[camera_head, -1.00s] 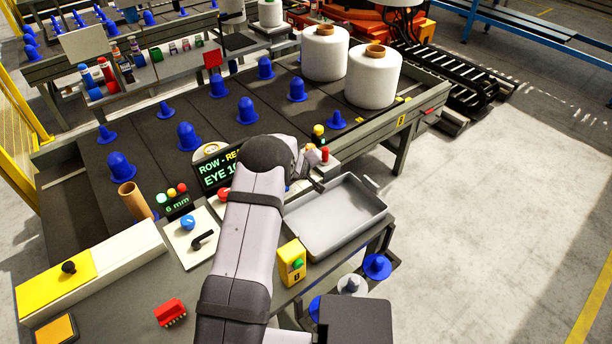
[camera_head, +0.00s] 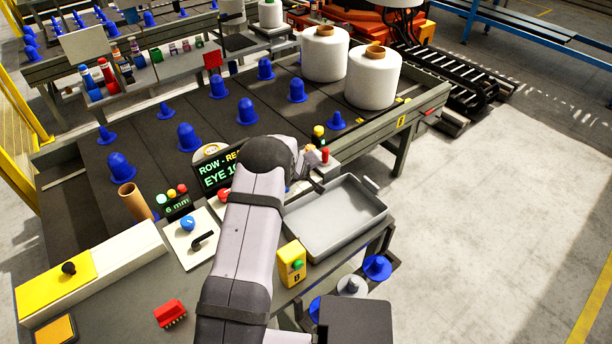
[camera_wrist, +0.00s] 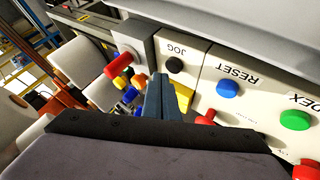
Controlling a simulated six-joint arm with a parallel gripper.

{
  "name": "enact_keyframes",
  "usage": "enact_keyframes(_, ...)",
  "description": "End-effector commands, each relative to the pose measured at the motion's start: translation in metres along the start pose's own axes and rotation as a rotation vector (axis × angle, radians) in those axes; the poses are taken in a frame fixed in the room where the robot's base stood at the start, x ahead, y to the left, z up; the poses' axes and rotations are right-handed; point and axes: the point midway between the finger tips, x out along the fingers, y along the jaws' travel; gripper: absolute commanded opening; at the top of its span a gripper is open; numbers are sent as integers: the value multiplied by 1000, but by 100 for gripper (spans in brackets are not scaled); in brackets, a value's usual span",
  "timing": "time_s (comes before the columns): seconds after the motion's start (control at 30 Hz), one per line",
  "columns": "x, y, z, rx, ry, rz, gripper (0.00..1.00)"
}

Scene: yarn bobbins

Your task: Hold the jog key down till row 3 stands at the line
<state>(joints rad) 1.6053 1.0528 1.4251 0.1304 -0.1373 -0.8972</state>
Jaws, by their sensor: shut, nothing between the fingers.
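The jog key is a black round button (camera_wrist: 174,65) under the word JOG on a pale panel in the wrist view. My gripper (camera_wrist: 159,82) is shut and empty, its fingertips close beside the jog key in the picture; I cannot tell whether they touch it. In the head view my arm hides the key and the fingertips. Blue cones (camera_head: 189,137) stand in rows on the dark belt (camera_head: 150,142). Which row is at the line cannot be told.
A blue RESET button (camera_wrist: 228,88) and a green button (camera_wrist: 295,120) sit along the same panel. A red knob (camera_wrist: 119,65) is near the fingers. A grey tray (camera_head: 335,222) lies right of my arm. Two white bobbins (camera_head: 373,82) stand at the belt's far right.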

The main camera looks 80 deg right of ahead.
Motion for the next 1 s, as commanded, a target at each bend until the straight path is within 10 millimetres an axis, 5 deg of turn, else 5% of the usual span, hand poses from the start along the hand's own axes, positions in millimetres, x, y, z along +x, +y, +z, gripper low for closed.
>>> enact_keyframes(1.0, 6, -4, 4, 0, 0, 0, 0)
